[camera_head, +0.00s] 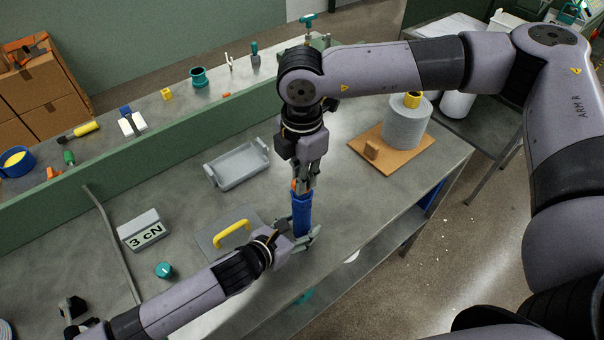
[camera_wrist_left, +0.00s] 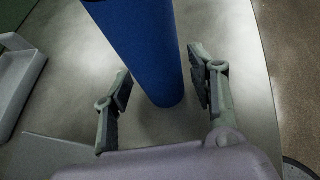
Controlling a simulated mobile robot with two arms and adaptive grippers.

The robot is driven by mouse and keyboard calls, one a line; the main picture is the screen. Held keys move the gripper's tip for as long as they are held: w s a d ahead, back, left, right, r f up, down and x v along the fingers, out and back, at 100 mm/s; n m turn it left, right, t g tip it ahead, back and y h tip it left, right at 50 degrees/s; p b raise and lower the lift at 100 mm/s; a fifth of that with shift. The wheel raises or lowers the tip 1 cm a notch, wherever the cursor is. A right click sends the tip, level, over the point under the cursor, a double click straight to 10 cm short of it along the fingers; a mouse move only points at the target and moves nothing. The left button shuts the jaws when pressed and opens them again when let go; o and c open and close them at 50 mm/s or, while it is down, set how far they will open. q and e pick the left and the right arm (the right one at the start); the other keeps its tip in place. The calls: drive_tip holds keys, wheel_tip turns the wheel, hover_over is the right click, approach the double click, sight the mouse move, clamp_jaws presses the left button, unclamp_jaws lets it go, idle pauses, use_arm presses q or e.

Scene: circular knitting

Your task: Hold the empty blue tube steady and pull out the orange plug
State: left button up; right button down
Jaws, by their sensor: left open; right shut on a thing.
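The blue tube (camera_head: 301,212) stands near upright at the front of the workbench; I cannot tell whether its bottom touches the table. It also shows large in the left wrist view (camera_wrist_left: 145,45). My right gripper (camera_head: 305,181) points down at the tube's top and is shut on the orange plug (camera_head: 293,185), of which only a sliver shows. My left gripper (camera_head: 305,238) is open low on the tube. In the left wrist view its two fingers (camera_wrist_left: 160,80) stand on either side of the tube, with visible gaps.
A grey plate with a yellow handle (camera_head: 232,232) lies just left of the tube. A grey tray (camera_head: 238,165), a "3 cN" block (camera_head: 143,230) and a teal weight (camera_head: 163,270) are farther left. A grey yarn cone (camera_head: 407,125) stands on a wooden board at right. The table's front edge is close.

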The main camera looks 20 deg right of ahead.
use_arm(q)
drive_tip(key=shift+c, duration=0.2)
drive_tip(key=c, duration=0.8)
drive_tip(key=o, duration=0.7)
drive_tip(key=shift+c, duration=0.2)
drive_tip(key=c, duration=0.6)
drive_tip(key=shift+c, duration=0.2)
idle(0.5)
drive_tip(key=shift+c, duration=1.3)
